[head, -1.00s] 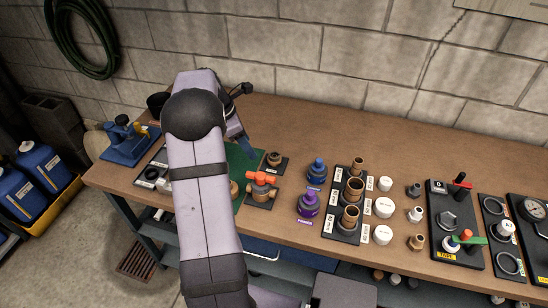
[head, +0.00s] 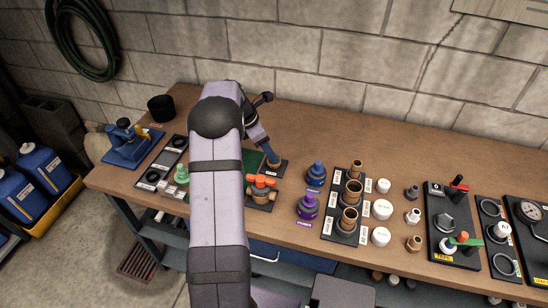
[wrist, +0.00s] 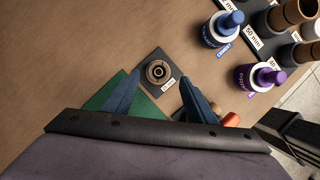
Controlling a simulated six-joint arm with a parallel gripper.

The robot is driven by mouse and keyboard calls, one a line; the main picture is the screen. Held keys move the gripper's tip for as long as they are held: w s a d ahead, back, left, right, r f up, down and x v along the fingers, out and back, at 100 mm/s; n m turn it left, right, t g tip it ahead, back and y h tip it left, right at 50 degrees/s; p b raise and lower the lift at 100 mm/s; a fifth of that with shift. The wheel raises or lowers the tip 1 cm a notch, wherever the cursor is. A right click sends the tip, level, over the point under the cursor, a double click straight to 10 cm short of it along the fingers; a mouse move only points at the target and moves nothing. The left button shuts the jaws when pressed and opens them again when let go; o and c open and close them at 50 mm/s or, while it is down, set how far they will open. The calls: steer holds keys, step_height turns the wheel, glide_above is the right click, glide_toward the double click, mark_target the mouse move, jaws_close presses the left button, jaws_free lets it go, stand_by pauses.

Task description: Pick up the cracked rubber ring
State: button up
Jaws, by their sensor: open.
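My gripper (head: 272,161) is open, with its blue fingers pointing down over a small dark plate near the green mat. In the wrist view, my gripper (wrist: 160,78) has its fingertips apart, with a round brown fitting (wrist: 158,71) showing between and just beyond them. The fitting sits on the labelled dark plate (wrist: 168,57) and has a dark centre. I cannot tell whether a cracked rubber ring is on it. Dark rings (head: 153,176) lie on the black tray at the left, too small to show any crack.
An orange-handled valve (head: 262,186) stands close to the gripper. Blue (head: 316,174) and purple (head: 308,206) containers stand to the right, beside a rack of brown fittings (head: 349,218). Bare wood (head: 330,125) lies along the back. A blue vise-like tool (head: 127,146) is at far left.

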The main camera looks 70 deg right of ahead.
steer(key=shift+p+x, duration=0.65)
steer(key=shift+x, duration=1.2)
steer(key=shift+d, duration=0.15)
steer(key=c, duration=1.1)
steer(key=shift+r, duration=0.15)
